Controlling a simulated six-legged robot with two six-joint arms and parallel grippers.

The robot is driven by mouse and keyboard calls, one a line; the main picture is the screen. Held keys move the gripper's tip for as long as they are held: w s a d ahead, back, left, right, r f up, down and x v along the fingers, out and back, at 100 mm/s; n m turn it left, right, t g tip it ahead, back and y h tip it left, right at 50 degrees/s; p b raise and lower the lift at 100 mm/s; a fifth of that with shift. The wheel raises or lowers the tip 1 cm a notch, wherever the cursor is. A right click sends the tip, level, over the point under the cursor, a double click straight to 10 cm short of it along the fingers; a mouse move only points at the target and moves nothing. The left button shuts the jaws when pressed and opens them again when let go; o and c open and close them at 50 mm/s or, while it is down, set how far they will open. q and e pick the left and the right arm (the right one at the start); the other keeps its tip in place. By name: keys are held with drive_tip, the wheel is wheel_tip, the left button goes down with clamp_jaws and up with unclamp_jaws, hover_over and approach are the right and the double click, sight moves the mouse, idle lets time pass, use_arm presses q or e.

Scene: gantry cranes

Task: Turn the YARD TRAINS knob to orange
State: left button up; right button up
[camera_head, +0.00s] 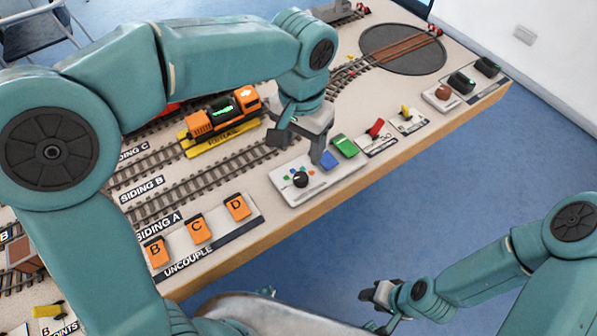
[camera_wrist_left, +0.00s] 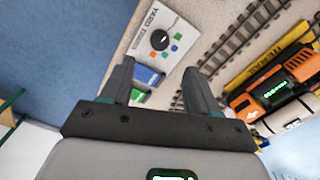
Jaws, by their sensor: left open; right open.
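The YARD TRAINS knob (camera_head: 300,180) is a round black dial on a white panel (camera_head: 290,197) near the table's front edge. Small coloured squares, among them blue, green and orange, lie around it. In the left wrist view the knob (camera_wrist_left: 160,40) shows a short white mark, and the panel's lettering is upside down. I cannot tell for sure which colour the mark points at. My left gripper (camera_head: 302,149) is open and empty above the panel; in its wrist view the knob is beyond the fingertips (camera_wrist_left: 157,66), untouched. My right gripper (camera_head: 372,308) is open, off the table's front, far from the knob.
Beside the knob are a blue block (camera_head: 328,160) and a green block (camera_head: 344,146). A red switch (camera_head: 376,128) is further right. Orange UNCOUPLE buttons (camera_head: 197,229) sit to the left. Behind are tracks and an orange locomotive (camera_head: 222,112) on a yellow stand.

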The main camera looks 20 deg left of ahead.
sight(301, 176)
use_arm(q)
wheel_tip(301, 176, down, 10)
drive_tip(key=shift+f+b, duration=0.1)
drive_tip(key=shift+b, duration=0.75)
drive_tip(key=c, duration=1)
